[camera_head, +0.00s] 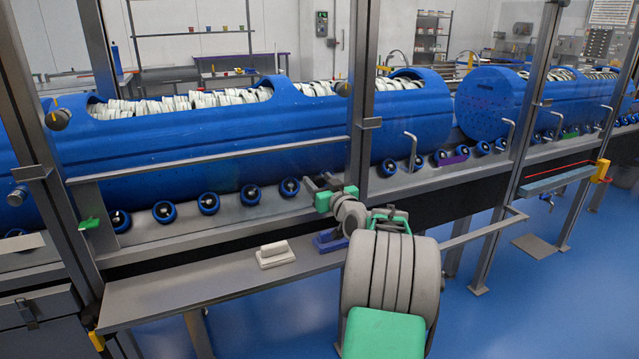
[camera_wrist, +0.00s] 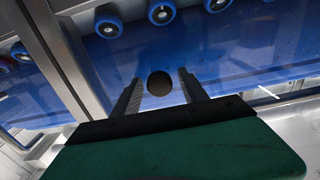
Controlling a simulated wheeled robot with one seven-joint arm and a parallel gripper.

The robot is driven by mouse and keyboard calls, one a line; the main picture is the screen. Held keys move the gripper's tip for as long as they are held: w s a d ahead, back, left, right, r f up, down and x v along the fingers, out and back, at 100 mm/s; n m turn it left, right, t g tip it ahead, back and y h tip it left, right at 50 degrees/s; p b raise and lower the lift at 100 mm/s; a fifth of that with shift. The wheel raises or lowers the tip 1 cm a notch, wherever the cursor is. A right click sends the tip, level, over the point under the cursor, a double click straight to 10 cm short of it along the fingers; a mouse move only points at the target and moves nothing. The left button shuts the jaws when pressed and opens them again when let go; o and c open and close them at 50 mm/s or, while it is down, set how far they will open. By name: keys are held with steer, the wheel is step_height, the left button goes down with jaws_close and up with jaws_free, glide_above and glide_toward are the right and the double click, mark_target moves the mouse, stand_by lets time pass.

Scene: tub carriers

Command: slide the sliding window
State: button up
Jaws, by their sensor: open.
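The window (camera_head: 210,159) shows in the head view as a clear pane in a grey metal frame, in front of a long blue tub. A dark round knob (camera_head: 343,89) sits near its right post, and another knob (camera_head: 58,118) sits near its left post. My gripper (camera_head: 320,183) is open and appears lower than the right knob, in front of the rollers. In the wrist view my two fingers (camera_wrist: 160,76) point at the window, apart and empty. A dark round disc (camera_wrist: 159,84), which looks like a knob, appears between them. I cannot tell its distance from the fingertips.
A grey ledge (camera_head: 200,290) runs below the window, with a small white block (camera_head: 275,254) on it. Blue rollers (camera_head: 208,203) line the inside under the tub. A vertical metal post (camera_head: 364,100) stands right of the window. Blue floor (camera_head: 560,300) is open at the right.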

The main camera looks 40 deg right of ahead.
steer(key=shift+c, duration=0.4)
jaws_close()
stand_by(1.0)
